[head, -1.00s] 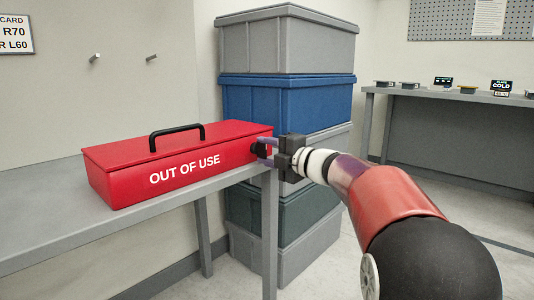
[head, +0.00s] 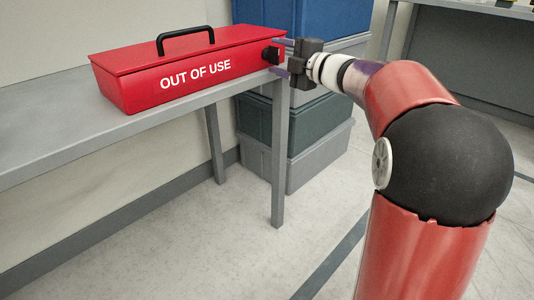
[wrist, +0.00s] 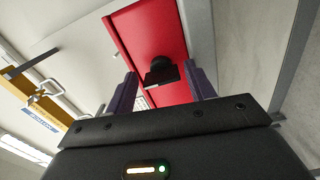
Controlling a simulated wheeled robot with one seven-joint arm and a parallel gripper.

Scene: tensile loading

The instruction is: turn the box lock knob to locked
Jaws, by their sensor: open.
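The red box (head: 188,62) marked "OUT OF USE" lies on the grey table near its right end, with a black handle on its lid. Its black lock knob (head: 271,54) sticks out of the right end face. In the wrist view the knob (wrist: 161,72) stands between and beyond the two purple fingers. My gripper (head: 282,58) is open just to the right of the knob, its fingers pointing at the box, one above and one below the knob's level. The fingers appear apart from the knob. Any lock markings are too small to read.
The grey table (head: 60,140) runs to the left, with a leg under its right end. Stacked bins, including a blue bin (head: 310,17), stand behind the box and gripper. The floor (head: 200,245) in front is clear.

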